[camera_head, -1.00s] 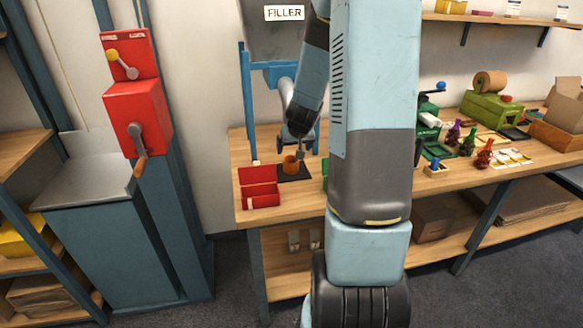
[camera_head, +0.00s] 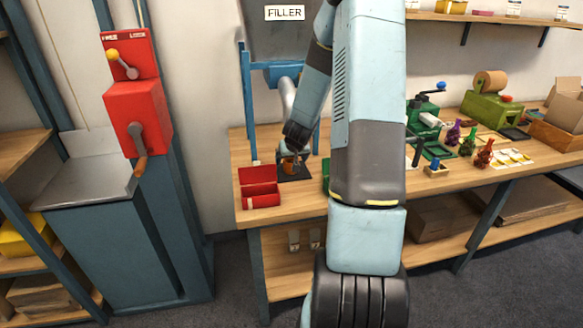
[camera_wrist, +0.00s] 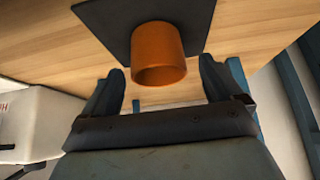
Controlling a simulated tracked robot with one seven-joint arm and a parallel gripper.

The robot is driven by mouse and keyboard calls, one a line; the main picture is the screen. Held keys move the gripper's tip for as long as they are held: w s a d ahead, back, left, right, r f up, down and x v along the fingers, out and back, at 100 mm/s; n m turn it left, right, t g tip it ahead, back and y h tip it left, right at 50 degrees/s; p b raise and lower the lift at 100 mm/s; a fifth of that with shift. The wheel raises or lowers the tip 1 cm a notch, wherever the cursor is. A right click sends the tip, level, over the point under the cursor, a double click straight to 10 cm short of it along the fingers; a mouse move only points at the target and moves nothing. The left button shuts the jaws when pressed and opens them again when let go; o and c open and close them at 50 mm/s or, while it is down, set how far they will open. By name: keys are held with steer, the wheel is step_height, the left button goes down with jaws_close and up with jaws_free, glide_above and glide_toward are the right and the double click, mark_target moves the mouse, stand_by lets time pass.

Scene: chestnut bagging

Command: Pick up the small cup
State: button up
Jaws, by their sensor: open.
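The small orange-brown cup (camera_wrist: 158,52) stands on a dark square mat (camera_wrist: 104,14) on the wooden bench. In the head view the cup (camera_head: 290,167) shows small and partly hidden by my gripper (camera_head: 293,154). In the wrist view my gripper (camera_wrist: 162,88) is open, one finger to each side of the cup's near end. The cup lies ahead of and roughly between the fingertips, and neither finger visibly touches it.
An open red box (camera_head: 260,196) sits on the bench left of the mat. The blue filler frame (camera_head: 247,105) stands around the spot. Several coloured bottles (camera_head: 467,145) and green machines (camera_head: 492,108) are farther right. My arm hides part of the bench.

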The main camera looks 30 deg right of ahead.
steer(key=shift+x, duration=1.65)
steer(key=shift+c, duration=0.3)
steer(key=c, duration=1.5)
